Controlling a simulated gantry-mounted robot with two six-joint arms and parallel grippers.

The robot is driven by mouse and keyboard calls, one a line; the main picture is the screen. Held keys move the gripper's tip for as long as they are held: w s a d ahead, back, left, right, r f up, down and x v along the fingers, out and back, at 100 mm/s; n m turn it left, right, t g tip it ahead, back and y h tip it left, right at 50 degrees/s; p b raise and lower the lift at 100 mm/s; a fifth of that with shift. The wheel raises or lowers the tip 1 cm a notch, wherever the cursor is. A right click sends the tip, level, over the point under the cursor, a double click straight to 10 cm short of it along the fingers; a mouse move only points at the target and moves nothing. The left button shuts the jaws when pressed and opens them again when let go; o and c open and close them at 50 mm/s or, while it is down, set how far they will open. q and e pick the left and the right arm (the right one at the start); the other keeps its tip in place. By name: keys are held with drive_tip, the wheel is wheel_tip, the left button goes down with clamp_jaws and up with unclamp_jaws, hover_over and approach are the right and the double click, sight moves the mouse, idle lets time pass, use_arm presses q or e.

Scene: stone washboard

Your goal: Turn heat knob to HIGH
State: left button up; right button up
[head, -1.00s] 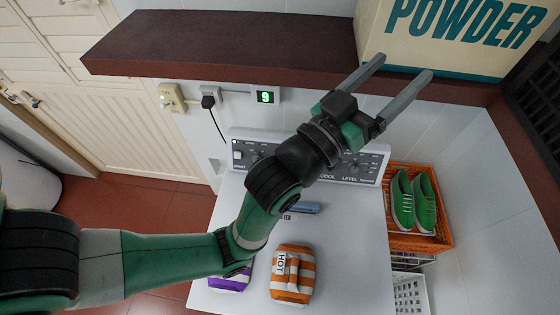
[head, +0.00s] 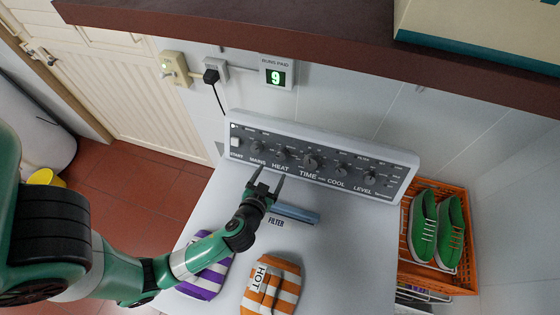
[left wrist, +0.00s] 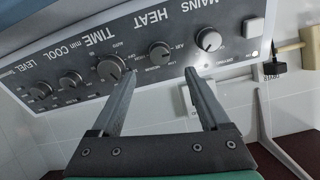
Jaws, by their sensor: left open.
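The heat knob (head: 282,153) is a small dark grey dial on the sloped control panel (head: 400,165), above the word HEAT. In the left wrist view the heat knob (left wrist: 160,55) shows upside down, just beyond and between my fingertips, with the mains knob (left wrist: 208,40) and time knob (left wrist: 110,68) on either side. Its exact setting is too small to read. My left gripper (head: 271,173) is open and empty, its tips at the panel's lower edge below HEAT; the open fingers also show in the left wrist view (left wrist: 160,74). My right gripper is not in view.
A blue-grey filter bar (head: 296,213) lies on the white top just right of my gripper. Purple-striped (head: 206,280) and orange-striped (head: 272,288) bundles lie in front. A brown shelf (head: 300,35) overhangs behind. An orange crate (head: 465,275) with green shoes stands right.

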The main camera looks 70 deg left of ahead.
sight(280, 157)
use_arm(q)
drive_tip(key=b+x, duration=0.3)
drive_tip(key=x, duration=0.7)
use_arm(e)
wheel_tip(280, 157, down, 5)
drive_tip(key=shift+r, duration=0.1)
use_arm(q)
drive_tip(key=shift+d, duration=0.1)
clamp_jaws()
